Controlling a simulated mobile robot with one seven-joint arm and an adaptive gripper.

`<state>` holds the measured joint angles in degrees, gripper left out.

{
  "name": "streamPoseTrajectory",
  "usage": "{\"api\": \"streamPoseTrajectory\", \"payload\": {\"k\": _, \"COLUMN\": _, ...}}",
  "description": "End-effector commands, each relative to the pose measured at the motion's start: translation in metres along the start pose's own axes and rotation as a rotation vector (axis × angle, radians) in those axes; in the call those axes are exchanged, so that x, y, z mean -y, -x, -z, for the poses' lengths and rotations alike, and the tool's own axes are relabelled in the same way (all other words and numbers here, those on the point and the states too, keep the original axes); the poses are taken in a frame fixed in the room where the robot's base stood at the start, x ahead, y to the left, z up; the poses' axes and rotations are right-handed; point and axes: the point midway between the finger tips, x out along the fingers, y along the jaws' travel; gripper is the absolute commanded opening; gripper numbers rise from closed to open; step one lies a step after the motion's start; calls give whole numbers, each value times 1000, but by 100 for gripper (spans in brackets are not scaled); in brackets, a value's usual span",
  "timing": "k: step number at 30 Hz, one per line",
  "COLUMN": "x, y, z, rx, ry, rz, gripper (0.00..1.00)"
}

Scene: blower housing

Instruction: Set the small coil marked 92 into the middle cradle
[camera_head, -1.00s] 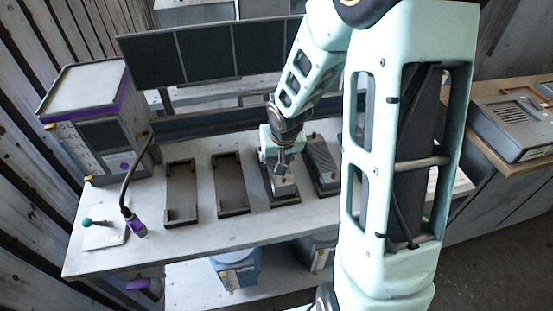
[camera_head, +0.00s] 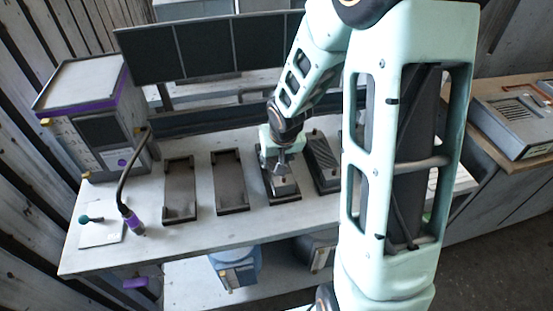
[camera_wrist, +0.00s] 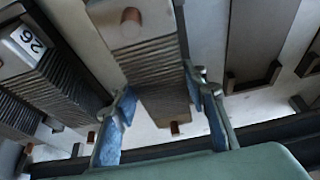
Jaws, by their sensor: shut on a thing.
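My gripper (camera_head: 281,166) is shut on a grey ribbed coil (camera_head: 286,187) at the third dark cradle (camera_head: 283,201) from the left in the head view. The coil appears low between the cradle's edges; full seating cannot be told. In the wrist view, the blue-padded fingers (camera_wrist: 163,95) flank this coil (camera_wrist: 150,62), which has a copper-coloured stud on its pale top. No number shows on it. A neighbouring ribbed coil (camera_wrist: 62,82) carries a white tag (camera_wrist: 28,40), turned in the picture, reading 26 or an inverted 92.
Two empty cradles (camera_head: 180,190) (camera_head: 230,182) lie to the left. A ribbed coil (camera_head: 322,163) fills the cradle to the right. A purple-trimmed box (camera_head: 95,120) and a bent cable probe (camera_head: 127,190) stand at the bench's left. My arm hides the bench's right part.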

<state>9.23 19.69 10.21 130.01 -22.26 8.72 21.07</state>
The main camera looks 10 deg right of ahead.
Motion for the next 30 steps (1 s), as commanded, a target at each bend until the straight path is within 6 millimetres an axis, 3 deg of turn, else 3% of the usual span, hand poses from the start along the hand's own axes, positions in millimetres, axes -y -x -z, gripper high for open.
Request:
{"api": "streamPoseTrajectory", "payload": {"k": 29, "x": 0, "y": -9, "z": -3, "rx": -3, "ry": 0, "rz": 0, "gripper": 1}}
{"api": "streamPoseTrajectory", "payload": {"k": 30, "x": 0, "y": -9, "z": -3, "rx": -3, "ry": 0, "rz": 0, "gripper": 41}}
